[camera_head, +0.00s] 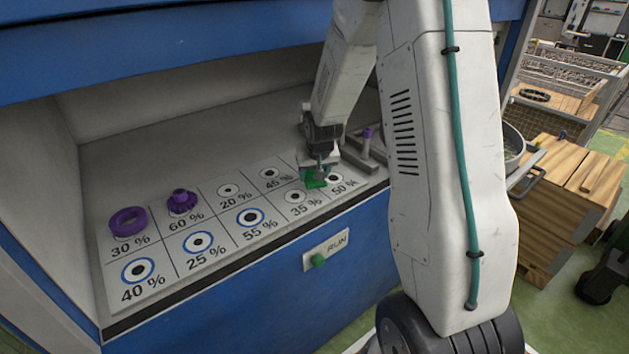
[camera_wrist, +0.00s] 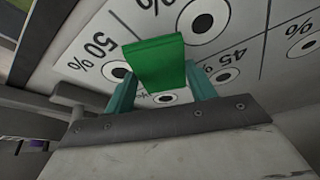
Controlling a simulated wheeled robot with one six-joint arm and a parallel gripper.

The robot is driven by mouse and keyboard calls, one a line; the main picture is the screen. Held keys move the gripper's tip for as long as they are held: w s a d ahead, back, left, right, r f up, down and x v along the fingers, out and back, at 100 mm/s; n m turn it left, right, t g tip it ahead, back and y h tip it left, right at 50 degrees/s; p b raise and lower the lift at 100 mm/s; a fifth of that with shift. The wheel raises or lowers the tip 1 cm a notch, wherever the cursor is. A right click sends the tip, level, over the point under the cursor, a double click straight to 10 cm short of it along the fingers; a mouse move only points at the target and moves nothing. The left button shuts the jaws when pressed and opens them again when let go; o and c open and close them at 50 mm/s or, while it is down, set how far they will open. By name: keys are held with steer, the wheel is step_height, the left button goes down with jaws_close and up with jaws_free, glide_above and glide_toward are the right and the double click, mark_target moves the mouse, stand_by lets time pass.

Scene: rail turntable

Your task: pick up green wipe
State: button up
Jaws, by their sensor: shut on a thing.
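The green wipe (camera_wrist: 155,62) is a small green piece held between the two teal fingers of my gripper (camera_wrist: 160,88) in the wrist view. In the head view the wipe (camera_head: 315,178) is at the right end of the white marked panel, beneath my gripper (camera_head: 320,168). The gripper is shut on it, near the 50 % and 35 % fields. I cannot tell whether the wipe still touches the panel.
The white panel (camera_head: 175,245) has percent fields with ringed targets. A purple ring (camera_head: 128,222) sits at 30 % and a purple gear-like part (camera_head: 182,201) at 60 %. A purple-topped peg (camera_head: 367,139) stands right of my gripper. A RUN button (camera_head: 318,261) is on the blue front. Wooden boxes (camera_head: 560,185) stand at right.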

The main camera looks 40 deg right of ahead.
steer(key=s+r, duration=0.1)
steer(key=s, duration=1.5)
steer(key=shift+d+r, duration=0.3)
steer(key=o, duration=0.4)
steer(key=shift+c, duration=1.2)
steer(key=shift+a, duration=0.1)
